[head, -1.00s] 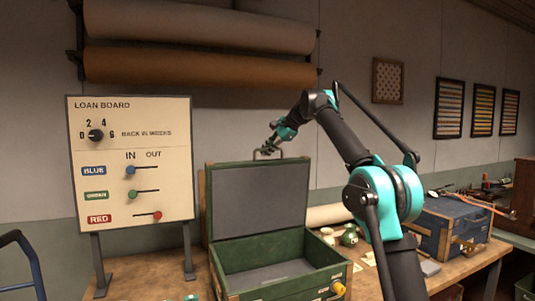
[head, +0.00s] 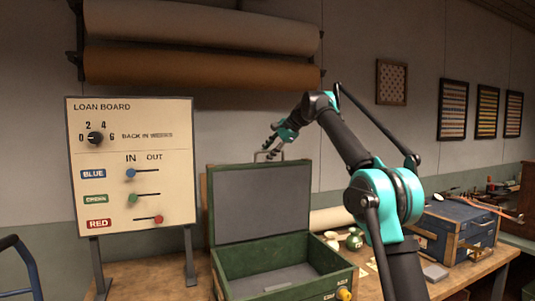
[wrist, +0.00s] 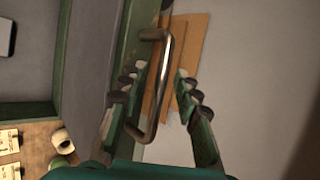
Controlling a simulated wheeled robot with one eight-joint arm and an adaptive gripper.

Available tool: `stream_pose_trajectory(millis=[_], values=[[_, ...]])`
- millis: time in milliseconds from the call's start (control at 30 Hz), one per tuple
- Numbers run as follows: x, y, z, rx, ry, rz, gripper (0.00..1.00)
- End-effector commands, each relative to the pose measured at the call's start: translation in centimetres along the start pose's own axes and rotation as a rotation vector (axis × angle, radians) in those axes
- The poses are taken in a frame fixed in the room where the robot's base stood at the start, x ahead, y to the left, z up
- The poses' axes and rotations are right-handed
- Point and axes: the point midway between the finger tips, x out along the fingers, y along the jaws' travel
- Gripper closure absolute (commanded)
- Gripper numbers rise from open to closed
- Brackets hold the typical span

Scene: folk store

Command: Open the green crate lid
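The green crate (head: 238,284) stands on the wooden bench with its lid (head: 262,200) raised about upright, grey inner face toward the head camera. A metal handle (head: 283,154) sticks up from the lid's top edge. My gripper (head: 270,152) is at that handle, above the lid. In the wrist view, the gripper (wrist: 160,78) is open, its two ribbed fingers apart on either side of the handle (wrist: 153,112). The handle does not look clamped. The crate's interior is visible; part of its front is cut off by the picture's bottom edge.
A loan board (head: 132,165) stands left of the crate. A blue crate (head: 455,231) sits to the right, beyond my arm. Small jars (head: 354,240) stand behind the green crate's right side. Fabric rolls (head: 200,70) hang on the wall above.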

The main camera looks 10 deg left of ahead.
Motion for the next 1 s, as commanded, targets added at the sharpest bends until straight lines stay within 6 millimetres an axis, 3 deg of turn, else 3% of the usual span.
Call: stream_pose_trajectory(millis=[333,800,1000], values=[[-1.1,0.0,0.0,-0.001,0.000,0.001,0.68],[-10.0,0.0,-0.1,0.001,0.000,0.001,0.68],[-11.7,0.0,0.0,0.000,0.000,0.000,0.68]])
